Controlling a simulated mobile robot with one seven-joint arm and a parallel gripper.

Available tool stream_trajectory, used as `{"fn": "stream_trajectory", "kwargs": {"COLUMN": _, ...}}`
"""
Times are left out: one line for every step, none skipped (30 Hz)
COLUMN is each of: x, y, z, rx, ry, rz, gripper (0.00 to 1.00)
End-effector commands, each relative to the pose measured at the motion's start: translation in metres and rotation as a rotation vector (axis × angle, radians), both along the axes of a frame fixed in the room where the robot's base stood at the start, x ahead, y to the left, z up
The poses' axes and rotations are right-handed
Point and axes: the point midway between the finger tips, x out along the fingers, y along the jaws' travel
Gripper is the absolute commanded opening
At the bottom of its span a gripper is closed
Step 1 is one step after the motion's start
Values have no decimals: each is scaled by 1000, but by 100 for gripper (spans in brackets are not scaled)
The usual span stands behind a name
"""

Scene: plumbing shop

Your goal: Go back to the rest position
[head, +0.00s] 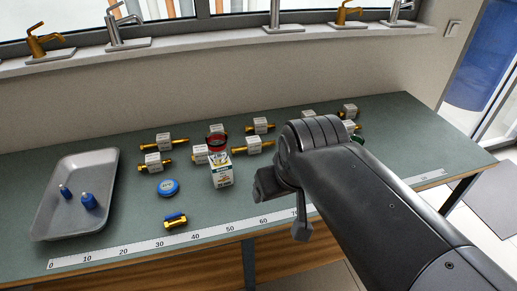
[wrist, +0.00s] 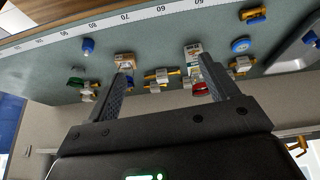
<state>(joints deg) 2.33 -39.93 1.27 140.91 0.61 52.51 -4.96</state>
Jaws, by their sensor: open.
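My gripper (wrist: 165,78) is open, with its two fingers apart and nothing between them in the wrist view. In the head view my gripper (head: 284,208) hangs over the front right part of the green workbench (head: 330,215), above the ruler edge. My arm crosses the lower right of that view and hides part of the bench. A white carton (head: 222,175) stands upright to the left of the gripper, apart from it.
Several tagged brass fittings (head: 165,142) line the back of the bench. A blue disc (head: 168,187) and a blue-and-yellow piece (head: 175,220) lie left of the carton. A grey tray (head: 110,165) holds two blue pieces. Taps (head: 125,40) stand on the sill.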

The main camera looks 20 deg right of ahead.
Motion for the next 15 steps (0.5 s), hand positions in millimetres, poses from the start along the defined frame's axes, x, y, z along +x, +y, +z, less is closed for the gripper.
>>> {"fn": "stream_trajectory", "kwargs": {"x": -6, "y": 1, "z": -2, "rx": 15, "ry": -14, "rz": -16, "gripper": 79}}
{"fn": "stream_trajectory", "kwargs": {"x": -8, "y": 2, "z": -3, "rx": 23, "ry": -19, "rz": -25, "gripper": 79}}
{"fn": "stream_trajectory", "kwargs": {"x": -10, "y": 2, "z": -4, "rx": 33, "ry": -25, "rz": -37, "gripper": 79}}
{"fn": "stream_trajectory", "kwargs": {"x": -11, "y": 2, "z": -5, "rx": 37, "ry": -28, "rz": -43, "gripper": 79}}
{"fn": "stream_trajectory", "kwargs": {"x": -12, "y": 2, "z": -5, "rx": 40, "ry": -29, "rz": -47, "gripper": 79}}
{"fn": "stream_trajectory", "kwargs": {"x": -13, "y": 2, "z": -6, "rx": 43, "ry": -30, "rz": -51, "gripper": 79}}
{"fn": "stream_trajectory", "kwargs": {"x": -13, "y": 2, "z": -6, "rx": 44, "ry": -30, "rz": -52, "gripper": 79}}
{"fn": "stream_trajectory", "kwargs": {"x": -13, "y": 2, "z": -6, "rx": 44, "ry": -30, "rz": -53, "gripper": 79}}
{"fn": "stream_trajectory", "kwargs": {"x": -13, "y": 2, "z": -6, "rx": 44, "ry": -30, "rz": -53, "gripper": 79}}
{"fn": "stream_trajectory", "kwargs": {"x": -13, "y": 2, "z": -6, "rx": 44, "ry": -30, "rz": -53, "gripper": 79}}
{"fn": "stream_trajectory", "kwargs": {"x": -13, "y": 2, "z": -6, "rx": 44, "ry": -30, "rz": -53, "gripper": 79}}
{"fn": "stream_trajectory", "kwargs": {"x": -13, "y": 2, "z": -6, "rx": 44, "ry": -30, "rz": -52, "gripper": 79}}
{"fn": "stream_trajectory", "kwargs": {"x": -13, "y": 2, "z": -6, "rx": 44, "ry": -30, "rz": -52, "gripper": 79}}
{"fn": "stream_trajectory", "kwargs": {"x": -13, "y": 2, "z": -6, "rx": 44, "ry": -30, "rz": -52, "gripper": 79}}
{"fn": "stream_trajectory", "kwargs": {"x": -13, "y": 2, "z": -6, "rx": 44, "ry": -30, "rz": -52, "gripper": 79}}
